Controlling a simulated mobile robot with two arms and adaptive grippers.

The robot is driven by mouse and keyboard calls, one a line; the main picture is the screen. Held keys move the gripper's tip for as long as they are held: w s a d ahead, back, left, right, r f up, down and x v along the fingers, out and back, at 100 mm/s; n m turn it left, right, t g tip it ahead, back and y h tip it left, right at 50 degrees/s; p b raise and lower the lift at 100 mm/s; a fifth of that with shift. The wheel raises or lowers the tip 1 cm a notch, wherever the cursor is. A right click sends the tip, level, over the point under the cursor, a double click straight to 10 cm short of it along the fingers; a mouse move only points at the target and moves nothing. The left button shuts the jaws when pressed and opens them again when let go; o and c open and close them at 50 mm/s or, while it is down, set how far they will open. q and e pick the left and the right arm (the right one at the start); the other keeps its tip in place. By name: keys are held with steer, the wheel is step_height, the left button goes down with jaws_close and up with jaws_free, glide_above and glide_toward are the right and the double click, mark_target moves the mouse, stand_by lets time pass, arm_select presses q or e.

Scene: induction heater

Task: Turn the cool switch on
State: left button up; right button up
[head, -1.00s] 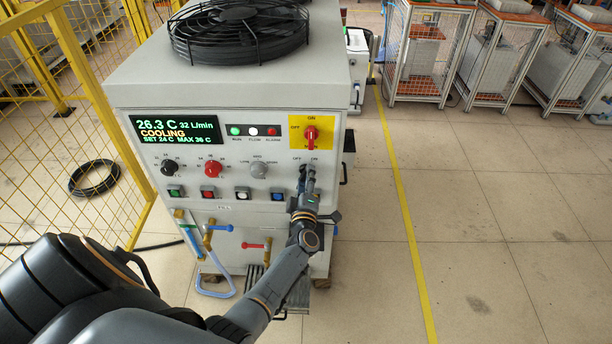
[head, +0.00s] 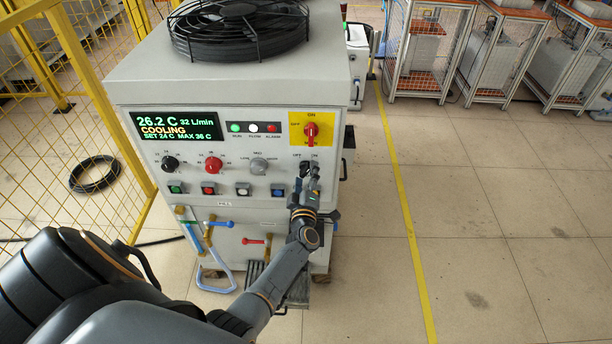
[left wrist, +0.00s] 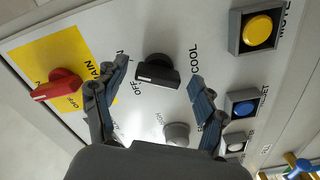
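The cool switch (left wrist: 157,71) is a black rotary knob on the heater's white panel, with COOL and OFF lettering beside it in the left wrist view. My left gripper (left wrist: 158,75) is open, its fingers on either side of the knob with visible gaps. In the head view my left gripper (head: 306,176) is at the right of the panel, below the OFF and ON labels, and mostly covers the switch. My right gripper is not in view.
The red main switch (head: 311,131) on its yellow plate is just above. A grey selector knob (head: 259,166) and a blue button (head: 278,191) are close by. The display (head: 177,127) reads 26.2 C and COOLING. Open floor (head: 370,220) lies to the right.

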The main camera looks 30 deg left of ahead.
arm_select(q)
steer(key=v, duration=1.2)
stand_by(0.4)
steer(key=s+d+f+m+g+h, duration=0.2)
steer(key=s+d+f+m+h, duration=0.15)
steer(key=f, duration=0.55)
steer(key=s+d+f+m+g+h, duration=0.1)
steer(key=s+d+f+m+h, duration=0.3)
steer(key=f, duration=0.5)
steer(key=s+d+f+m+g+h, duration=0.2)
steer(key=s+d+f+m, duration=0.3)
steer(key=f, duration=0.3)
steer(key=s+a+f+m+g, duration=0.1)
steer(key=s+f, duration=0.4)
steer(key=s, duration=0.5)
steer(key=s+a+f+m+g, duration=0.2)
steer(key=s+f+m+g, duration=0.2)
steer(key=s, duration=0.6)
steer(key=s+a+f+m+g, duration=0.2)
steer(key=s+f, duration=0.4)
steer(key=s, duration=0.4)
steer(key=shift+m+g+b, duration=0.35)
steer(key=shift+m+g, duration=0.2)
steer(key=shift+g, duration=0.65)
